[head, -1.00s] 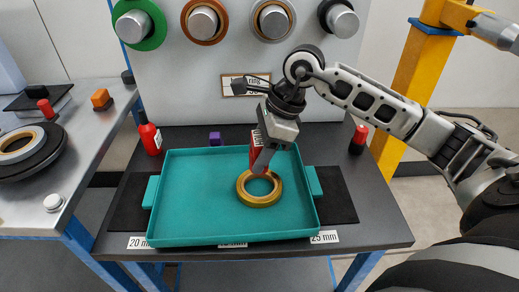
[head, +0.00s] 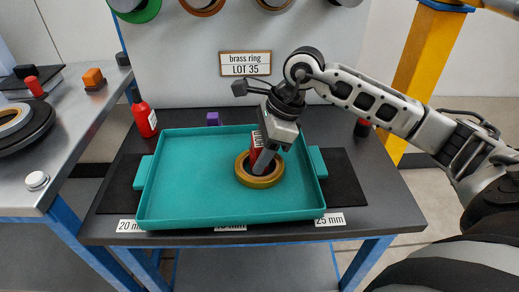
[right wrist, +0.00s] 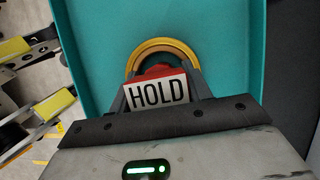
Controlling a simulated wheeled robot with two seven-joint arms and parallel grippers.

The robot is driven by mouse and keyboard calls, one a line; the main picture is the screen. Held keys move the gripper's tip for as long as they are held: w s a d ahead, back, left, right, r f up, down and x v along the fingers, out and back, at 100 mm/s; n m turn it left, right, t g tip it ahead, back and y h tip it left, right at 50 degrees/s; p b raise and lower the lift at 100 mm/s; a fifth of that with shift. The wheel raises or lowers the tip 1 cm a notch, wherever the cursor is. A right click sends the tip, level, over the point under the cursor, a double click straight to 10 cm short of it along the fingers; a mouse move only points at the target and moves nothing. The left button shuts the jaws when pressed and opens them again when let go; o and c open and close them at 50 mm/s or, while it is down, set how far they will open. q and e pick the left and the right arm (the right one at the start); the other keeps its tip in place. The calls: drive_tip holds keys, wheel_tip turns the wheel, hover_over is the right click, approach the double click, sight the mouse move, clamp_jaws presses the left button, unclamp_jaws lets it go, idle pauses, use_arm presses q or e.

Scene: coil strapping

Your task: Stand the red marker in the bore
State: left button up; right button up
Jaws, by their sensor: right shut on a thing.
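The red marker (right wrist: 158,72) carries a white label reading HOLD. In the head view the marker (head: 256,147) shows behind my right gripper's fingers. My right gripper (head: 262,163) is shut on it, over a brass-coloured ring (head: 260,182) lying in the teal tray (head: 190,222). The fingertips and the marker are at the ring's open bore. The fingers hide the marker's lower end, so I cannot tell how deep it sits. The ring's far rim (right wrist: 160,44) arcs beyond the marker in the right wrist view. My left gripper is not in view.
The tray stands on a dark table (head: 385,215). A red bottle (head: 144,120) and a purple block (head: 214,119) stand behind it. A sign (head: 245,64) reads "brass ring LOT 35". The tray's left half is clear. A metal bench (head: 85,150) is at left.

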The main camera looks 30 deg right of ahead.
idle(0.4)
drive_tip(key=shift+f+b, duration=0.25)
drive_tip(key=shift+b, duration=0.1)
drive_tip(key=o, duration=1.1)
drive_tip(key=shift+c, duration=0.2)
